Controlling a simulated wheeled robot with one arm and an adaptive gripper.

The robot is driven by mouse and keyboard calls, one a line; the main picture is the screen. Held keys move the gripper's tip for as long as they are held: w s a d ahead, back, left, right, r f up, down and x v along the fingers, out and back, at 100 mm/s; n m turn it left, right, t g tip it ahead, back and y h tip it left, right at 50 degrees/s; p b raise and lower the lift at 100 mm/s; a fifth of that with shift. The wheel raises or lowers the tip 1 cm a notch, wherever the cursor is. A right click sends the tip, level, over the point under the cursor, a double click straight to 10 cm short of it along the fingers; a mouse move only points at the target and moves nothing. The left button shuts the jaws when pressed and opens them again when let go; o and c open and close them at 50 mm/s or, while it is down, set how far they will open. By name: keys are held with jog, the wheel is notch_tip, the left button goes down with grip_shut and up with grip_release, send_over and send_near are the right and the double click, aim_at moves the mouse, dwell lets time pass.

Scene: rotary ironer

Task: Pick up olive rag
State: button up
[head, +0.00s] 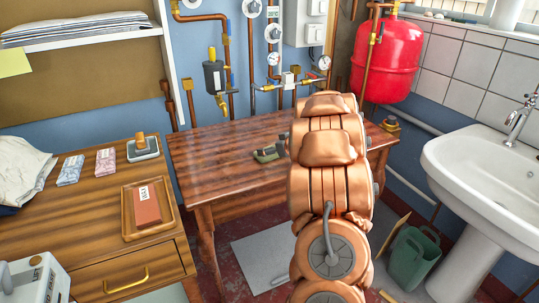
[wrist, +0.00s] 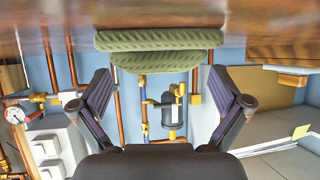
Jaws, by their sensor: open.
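The olive rag (head: 266,154) lies on the dark wooden table (head: 215,150), just left of my arm in the head view. In the wrist view the rag (wrist: 160,42) is a folded, ribbed green cloth against the tabletop, which shows at the top of the upside-down picture. My gripper (wrist: 160,74) is open and empty. Its two dark fingers stand wide apart, with the rag ahead of them and between their lines. In the head view my copper-coloured arm hides most of the gripper and part of the table.
A small dark item (head: 391,123) sits at the table's right end. Pipes and a black canister (head: 214,77) are on the wall behind. A wooden desk (head: 105,215) with a tray (head: 128,226) is at left, a sink (head: 490,160) at right. The table's left half is clear.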

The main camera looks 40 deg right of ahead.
jog(key=shift+c, duration=0.2)
jog(key=c, duration=0.9)
jog(key=shift+o, duration=0.2)
